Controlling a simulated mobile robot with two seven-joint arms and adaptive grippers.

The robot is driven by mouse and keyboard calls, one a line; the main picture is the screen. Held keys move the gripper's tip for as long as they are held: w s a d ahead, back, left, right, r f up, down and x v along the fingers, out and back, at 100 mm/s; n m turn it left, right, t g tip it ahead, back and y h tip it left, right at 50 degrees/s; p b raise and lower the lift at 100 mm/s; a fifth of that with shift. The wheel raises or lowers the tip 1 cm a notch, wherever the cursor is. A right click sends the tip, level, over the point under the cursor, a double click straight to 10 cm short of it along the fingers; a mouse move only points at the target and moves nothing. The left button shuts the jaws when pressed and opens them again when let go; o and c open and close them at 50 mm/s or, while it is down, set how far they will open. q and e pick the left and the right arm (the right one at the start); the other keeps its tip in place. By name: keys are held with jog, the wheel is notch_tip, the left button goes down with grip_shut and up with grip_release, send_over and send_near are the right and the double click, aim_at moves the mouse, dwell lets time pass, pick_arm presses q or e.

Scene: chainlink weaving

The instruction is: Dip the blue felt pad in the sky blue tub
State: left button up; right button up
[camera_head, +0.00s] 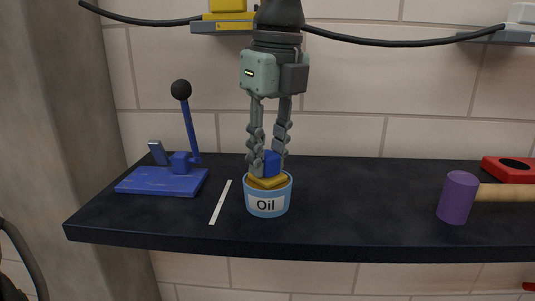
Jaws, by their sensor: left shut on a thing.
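The sky blue tub (267,206), labelled "Oil", stands upright on the dark bench near the middle of the picture. My left gripper (268,163) points straight down above the tub. Its two fingers are shut on the blue felt pad (272,162). The pad is at the tub's mouth, just above or touching the yellow-orange content (267,181) inside. I cannot tell whether it touches. The fingers partly hide the pad. My right gripper is not in view.
The dark bench (345,200) is clear right of the tub. A thin white strip (220,202) lies left of it, then a blue lever tool (165,180). A purple-headed mallet (458,198) and a red object (510,167) are at the right. Shelves hang above.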

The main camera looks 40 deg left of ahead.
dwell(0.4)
pick_arm(q)
jog(key=shift+r+p, duration=2)
jog(key=shift+r, duration=1.5)
